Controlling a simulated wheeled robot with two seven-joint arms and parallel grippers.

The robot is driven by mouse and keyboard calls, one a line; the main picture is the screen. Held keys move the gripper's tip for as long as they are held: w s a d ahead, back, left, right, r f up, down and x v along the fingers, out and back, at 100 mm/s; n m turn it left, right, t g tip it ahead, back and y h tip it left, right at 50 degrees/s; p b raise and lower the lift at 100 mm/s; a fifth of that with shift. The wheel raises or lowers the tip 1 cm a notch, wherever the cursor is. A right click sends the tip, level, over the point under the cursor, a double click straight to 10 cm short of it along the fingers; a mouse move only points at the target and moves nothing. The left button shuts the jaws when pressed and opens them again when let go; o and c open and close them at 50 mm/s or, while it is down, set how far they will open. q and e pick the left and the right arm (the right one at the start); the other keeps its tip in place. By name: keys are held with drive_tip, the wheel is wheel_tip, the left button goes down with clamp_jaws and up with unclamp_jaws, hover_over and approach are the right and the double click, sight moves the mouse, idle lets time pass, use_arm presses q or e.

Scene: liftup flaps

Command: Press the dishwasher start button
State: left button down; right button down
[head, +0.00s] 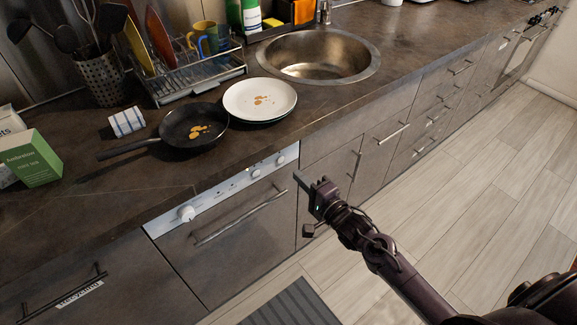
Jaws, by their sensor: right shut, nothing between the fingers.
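The dishwasher (215,262) is built in under the counter, with its front closed and a long bar handle (240,217) across it. Its white control panel (228,193) runs along the top, with a large knob (186,213) at the left end, small marks in the middle and two round controls (256,172) towards the right. Which of these is the start button is too small to tell. My right gripper (312,184) is shut and empty, just right of the panel's right end and apart from it. My left gripper is not in view.
On the counter above stand a dark pan (193,128), a white plate (259,98), a dish rack (195,70) and a round sink (318,55). A green box (30,158) is at the left. The floor (480,220) at right is clear; a dark mat (296,303) lies in front.

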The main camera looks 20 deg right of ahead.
sight(282, 160)
drive_tip(key=shift+x, duration=2.75)
drive_tip(key=shift+w, duration=0.1)
